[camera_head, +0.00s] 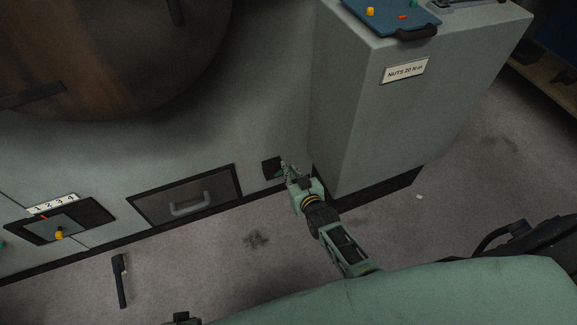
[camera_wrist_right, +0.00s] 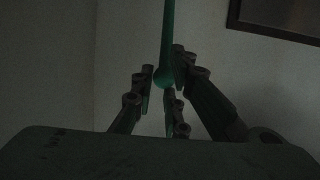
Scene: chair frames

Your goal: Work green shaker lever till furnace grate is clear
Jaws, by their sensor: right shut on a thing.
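The green shaker lever (camera_wrist_right: 167,40) stands upright in the right wrist view, with its rounded lower end between the fingers of my right gripper (camera_wrist_right: 163,90). In the head view my right gripper (camera_head: 287,170) is at the small black opening (camera_head: 271,168) in the grey furnace front, shut on the lever. The lever is mostly hidden by the fingers there. The furnace grate itself does not show clearly. A panel (camera_head: 88,208) marked 1 2 3 4 is at lower left, with an orange mark near its left end and a yellow knob. My left gripper is not seen.
A grey cabinet (camera_head: 390,125) labelled NUTS stands close right of my right gripper, with a blue tray (camera_head: 385,20) on top. A handled drawer (camera_head: 165,203) is left of the gripper. A black tool (camera_head: 121,285) lies on the floor. A dark frame (camera_wrist_right: 280,15) shows in the wrist view.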

